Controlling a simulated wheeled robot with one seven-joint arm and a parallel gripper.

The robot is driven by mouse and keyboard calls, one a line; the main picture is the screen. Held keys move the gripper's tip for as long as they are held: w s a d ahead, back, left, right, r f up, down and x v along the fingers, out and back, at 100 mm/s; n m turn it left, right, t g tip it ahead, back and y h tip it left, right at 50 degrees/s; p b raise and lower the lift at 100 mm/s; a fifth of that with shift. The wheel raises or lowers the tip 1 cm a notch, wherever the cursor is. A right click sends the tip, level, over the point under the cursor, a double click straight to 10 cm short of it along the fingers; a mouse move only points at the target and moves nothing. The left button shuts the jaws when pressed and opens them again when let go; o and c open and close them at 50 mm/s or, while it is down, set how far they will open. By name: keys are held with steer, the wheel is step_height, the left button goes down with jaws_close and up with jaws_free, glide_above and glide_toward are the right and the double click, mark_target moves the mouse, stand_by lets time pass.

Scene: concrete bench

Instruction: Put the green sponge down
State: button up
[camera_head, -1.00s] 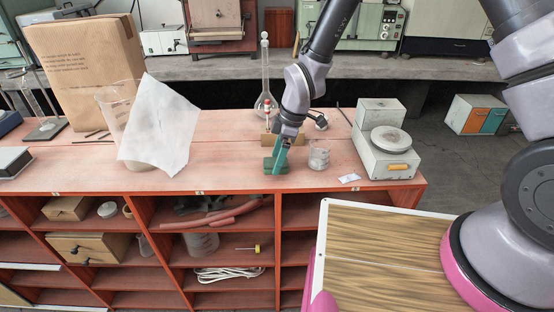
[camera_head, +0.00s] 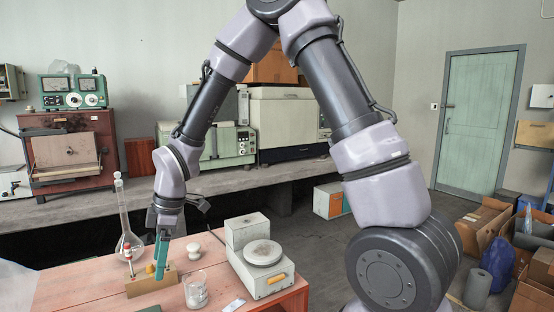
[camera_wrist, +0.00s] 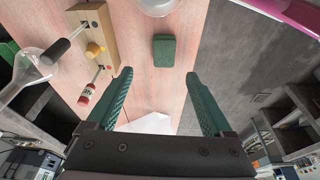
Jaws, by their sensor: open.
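The green sponge (camera_wrist: 164,50) lies on the reddish wooden bench top (camera_wrist: 140,30) in the wrist view. Only a sliver of the sponge (camera_head: 150,309) shows at the bottom edge of the head view. My gripper (camera_wrist: 157,76) is open, with its two green fingers spread apart and nothing held between them. The sponge is beyond the fingertips, apart from both.
The wooden block (camera_wrist: 103,30) holding small tools is left of the sponge in the wrist view. A glass beaker (camera_head: 196,292), a tall flask (camera_head: 129,242) and a balance (camera_head: 262,270) stand nearby. A white packet (camera_head: 233,304) lies by the front edge.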

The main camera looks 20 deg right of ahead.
steer(key=w+d+r+m+t, duration=0.2)
steer(key=d+r+m, duration=0.4)
steer(key=d+r, duration=0.3)
steer(key=w+d+r+m+t, duration=0.2)
steer(key=d+r+m, duration=0.3)
steer(key=d+r, duration=0.35)
steer(key=s+d+r+m+t, duration=0.1)
steer(key=s+d+r+m, duration=0.4)
steer(key=d, duration=0.3)
steer(key=s+d+r+m+t+h, duration=0.1)
steer(key=s+d+r+m+t, duration=0.1)
steer(key=s+d+r+m, duration=0.3)
steer(key=s+d+m, duration=0.1)
steer(key=d+m, duration=0.1)
steer(key=m, duration=0.1)
steer(key=shift+s+d+r+t, duration=0.15)
steer(key=shift+s+d+t, duration=0.05)
steer(key=shift+d+t, duration=0.15)
